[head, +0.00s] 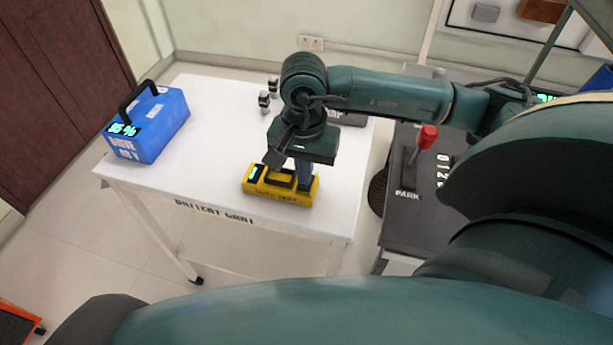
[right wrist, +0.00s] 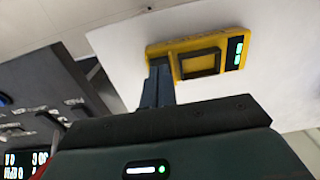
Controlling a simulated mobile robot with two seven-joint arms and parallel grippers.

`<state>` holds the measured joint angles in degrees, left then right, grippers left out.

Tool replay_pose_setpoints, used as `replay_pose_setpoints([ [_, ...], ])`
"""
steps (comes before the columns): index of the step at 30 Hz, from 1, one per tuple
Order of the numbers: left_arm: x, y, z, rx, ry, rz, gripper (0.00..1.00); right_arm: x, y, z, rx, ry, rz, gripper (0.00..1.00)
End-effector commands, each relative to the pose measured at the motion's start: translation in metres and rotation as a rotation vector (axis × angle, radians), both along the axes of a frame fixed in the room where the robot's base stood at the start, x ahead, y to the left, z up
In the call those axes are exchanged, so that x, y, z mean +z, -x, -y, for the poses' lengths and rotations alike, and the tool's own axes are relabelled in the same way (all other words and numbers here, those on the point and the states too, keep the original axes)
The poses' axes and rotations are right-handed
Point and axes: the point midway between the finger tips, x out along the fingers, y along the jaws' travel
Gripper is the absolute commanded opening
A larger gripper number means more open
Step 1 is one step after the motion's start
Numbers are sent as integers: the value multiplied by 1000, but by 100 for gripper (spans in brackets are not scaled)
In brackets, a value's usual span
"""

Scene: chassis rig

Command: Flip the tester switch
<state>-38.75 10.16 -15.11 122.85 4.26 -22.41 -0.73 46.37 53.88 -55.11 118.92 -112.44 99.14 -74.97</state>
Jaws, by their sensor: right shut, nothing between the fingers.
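The yellow tester (head: 262,190) lies on the white table near its front edge, with a black handle or frame on top and a small lit green display at its left end. My right gripper (head: 304,184) points down at the tester's right end, its fingers shut with nothing between them. In the right wrist view the fingers (right wrist: 158,88) meet at the left end of the tester (right wrist: 222,52), over or against it; I cannot tell if they touch. The switch itself is not clearly visible, perhaps hidden by the fingers. My left gripper is not in view.
A blue battery box (head: 150,128) with a black handle and lit display stands on the table's (head: 190,185) left. Two small dark-and-white parts (head: 268,93) stand at the back. A dark console with a red-knobbed lever (head: 427,137) is at right. The table's middle left is clear.

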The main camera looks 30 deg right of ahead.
Motion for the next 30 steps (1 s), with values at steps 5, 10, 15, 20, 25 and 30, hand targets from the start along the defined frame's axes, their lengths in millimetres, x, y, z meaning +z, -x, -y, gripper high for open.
replay_pose_setpoints([
  [5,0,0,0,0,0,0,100,0,0,0,0,0,0,0],
  [10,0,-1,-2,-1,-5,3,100,0,0,0,0,0,0,0],
  [15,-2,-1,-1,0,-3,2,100,-2,0,0,0,0,0,0],
  [20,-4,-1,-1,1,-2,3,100,-5,0,0,0,0,0,0],
  [25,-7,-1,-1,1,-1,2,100,-7,0,0,0,0,0,0],
  [30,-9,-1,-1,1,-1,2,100,-9,0,0,0,0,0,0],
])
